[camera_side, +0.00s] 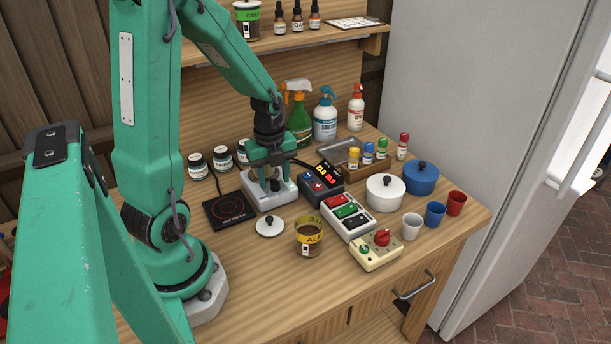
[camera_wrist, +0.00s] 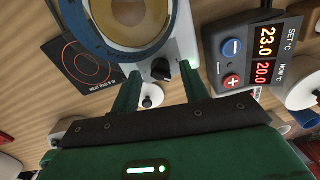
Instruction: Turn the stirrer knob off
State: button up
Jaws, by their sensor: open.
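The stirrer (camera_side: 283,194) is a white box on the wooden bench under my gripper (camera_side: 270,172), which hides much of it. In the wrist view the white stirrer (camera_wrist: 185,30) shows at the top, with a blue ring around a tan round area. Its black stirrer knob (camera_wrist: 161,70) is on the edge facing my gripper, beside a small green glow. My gripper (camera_wrist: 159,76) is open, with one green finger on each side of the knob and visible gaps. Whether either finger touches the knob, I cannot tell.
A black hot plate (camera_side: 230,210) lies left of the stirrer. A red-and-blue-button controller (camera_side: 321,186) stands close on its right. A white lid (camera_side: 270,226) and a yellow-labelled jar (camera_side: 309,237) stand in front. Bottles and small jars stand behind.

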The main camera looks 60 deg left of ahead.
jog(key=shift+f, duration=0.55)
jog(key=shift+c, duration=0.3)
jog(key=c, duration=0.9)
jog(key=n, duration=0.6)
jog(key=shift+s, duration=0.1)
jog(key=n, duration=0.3)
jog(key=shift+d+n, duration=0.1)
jog(key=shift+n, duration=0.3)
jog(key=shift+d+n, duration=0.1)
jog(key=shift+n, duration=1.6)
